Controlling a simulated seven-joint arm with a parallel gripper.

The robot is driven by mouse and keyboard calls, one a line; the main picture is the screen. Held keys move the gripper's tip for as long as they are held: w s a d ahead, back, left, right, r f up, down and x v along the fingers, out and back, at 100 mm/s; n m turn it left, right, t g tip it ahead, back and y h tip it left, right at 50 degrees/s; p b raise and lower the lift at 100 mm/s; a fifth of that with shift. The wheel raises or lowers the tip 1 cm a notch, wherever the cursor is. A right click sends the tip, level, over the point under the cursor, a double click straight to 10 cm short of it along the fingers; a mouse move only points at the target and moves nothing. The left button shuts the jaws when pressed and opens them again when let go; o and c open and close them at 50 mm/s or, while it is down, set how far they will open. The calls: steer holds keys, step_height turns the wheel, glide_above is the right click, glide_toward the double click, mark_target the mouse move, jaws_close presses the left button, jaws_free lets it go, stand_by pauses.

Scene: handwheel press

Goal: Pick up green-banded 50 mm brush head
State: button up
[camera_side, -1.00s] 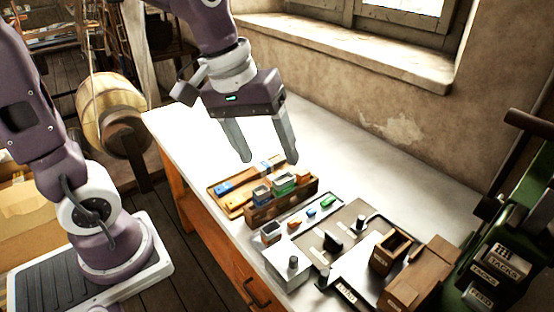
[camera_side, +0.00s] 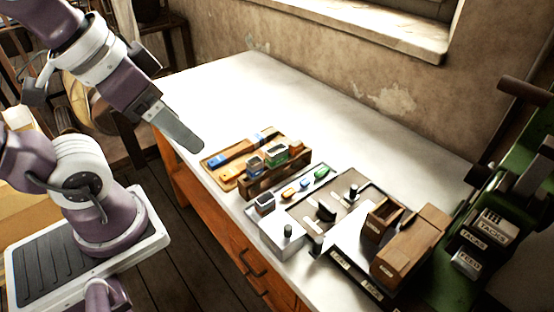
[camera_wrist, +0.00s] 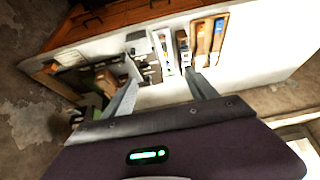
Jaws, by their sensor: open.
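A green-banded brush head (camera_side: 276,154) stands upright in a wooden rack (camera_side: 280,181) in the side view, beside a blue-banded head (camera_side: 255,165). I cannot read its size. A smaller green piece (camera_side: 321,172) lies on the light tray in front of the rack. My gripper (camera_side: 190,140) is above the table's left end, up and to the left of the rack, tilted and apart from everything. The wrist view shows both jaws (camera_wrist: 163,79) spread with nothing between them. The rack is small there, beyond the jaws, and the green band is not clear.
A wooden tray (camera_side: 208,163) with brush handles lies behind the rack. Small orange (camera_side: 289,193) and blue (camera_side: 304,183) pieces lie in front. Wooden boxes (camera_side: 411,246) and a green press (camera_side: 497,225) stand to the right. The table's back (camera_side: 310,117) is clear.

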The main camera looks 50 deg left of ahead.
steer(key=n+g, duration=0.5)
steer(key=n, duration=1.2)
glide_above(277, 152)
steer(key=f, duration=1.7)
steer(key=shift+s+d, duration=0.3)
steer(key=shift+d, duration=0.05)
steer(key=shift+n+g, duration=0.3)
steer(key=shift+n, duration=0.2)
steer(key=f, duration=0.8)
steer(key=shift+w+a+f, duration=0.25)
steer(key=shift+a+f, duration=0.05)
steer(key=shift+a, duration=0.05)
steer(key=shift+r, duration=0.1)
steer(key=c, duration=1.2)
